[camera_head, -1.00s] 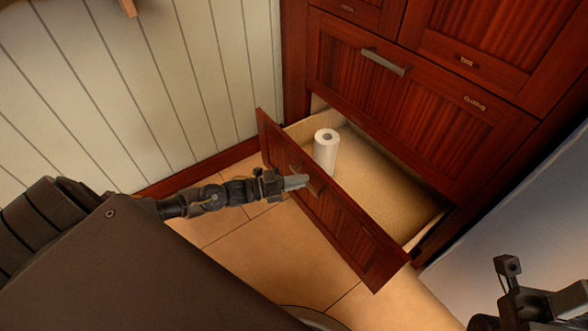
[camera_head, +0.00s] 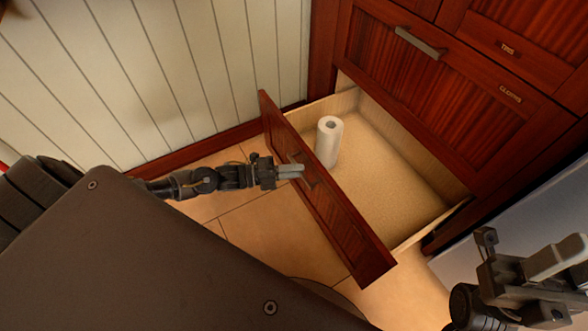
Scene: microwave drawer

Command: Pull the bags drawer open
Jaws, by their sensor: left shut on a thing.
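The lowest drawer (camera_head: 345,222), with a dark red wooden front and pale interior, stands well open from the cabinet. No label is legible on its front, so I cannot read whether it says bags. My left gripper (camera_head: 299,171) reaches in from the left and is shut on the drawer handle (camera_head: 309,178), which its fingers partly hide.
A closed drawer with a metal handle (camera_head: 420,43) and a small label plate (camera_head: 510,93) is above. A white panelled wall (camera_head: 190,70) is at the left. A grey appliance panel (camera_head: 480,235) stands at the right. Tiled floor (camera_head: 255,225) lies in front of the drawer.

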